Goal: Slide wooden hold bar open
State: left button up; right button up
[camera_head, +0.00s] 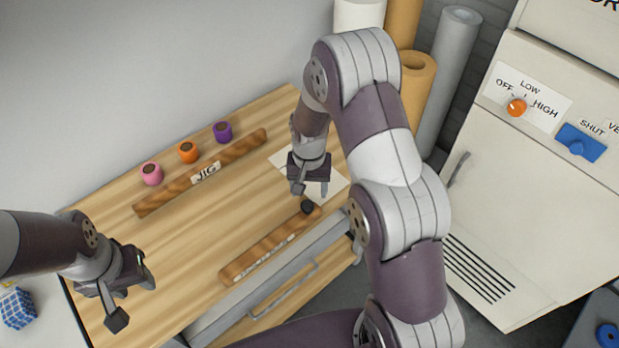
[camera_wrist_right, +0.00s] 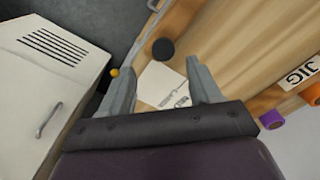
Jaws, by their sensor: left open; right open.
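The wooden hold bar (camera_head: 262,252) lies along the front edge of the wooden bench, with a pale label on its front face. A black knob (camera_head: 307,207) stands at its right end; the knob also shows in the right wrist view (camera_wrist_right: 163,50), ahead of the fingers. My right gripper (camera_head: 311,188) is open and empty, just behind the knob and above a white paper card (camera_head: 337,184). In the right wrist view the open fingers (camera_wrist_right: 157,70) are apart, with the card between them. My left gripper (camera_head: 132,301) is open and empty over the bench's left end.
A wooden bar marked JIG (camera_head: 232,151) lies farther back, with pink (camera_head: 151,174), orange (camera_head: 188,152) and purple (camera_head: 223,132) pots behind it. A drawer handle (camera_head: 284,291) is below the hold bar. A cream cabinet (camera_head: 540,190) stands right of the bench.

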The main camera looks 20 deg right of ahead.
notch_tip(320, 180, up, 6)
jog(key=shift+b, duration=0.3)
jog(key=shift+s, duration=0.1)
jog(key=s+a+r+n, duration=0.1)
jog(key=s+r+n, duration=0.1)
jog(key=s, duration=0.5)
jog(key=s+r+n+t, duration=0.1)
jog(key=s+r+n, duration=0.1)
jog(key=s, duration=0.6)
jog(key=shift+s+a+r+n, duration=0.15)
jog(key=shift+a+r+n, duration=0.25)
jog(key=shift+n, duration=0.2)
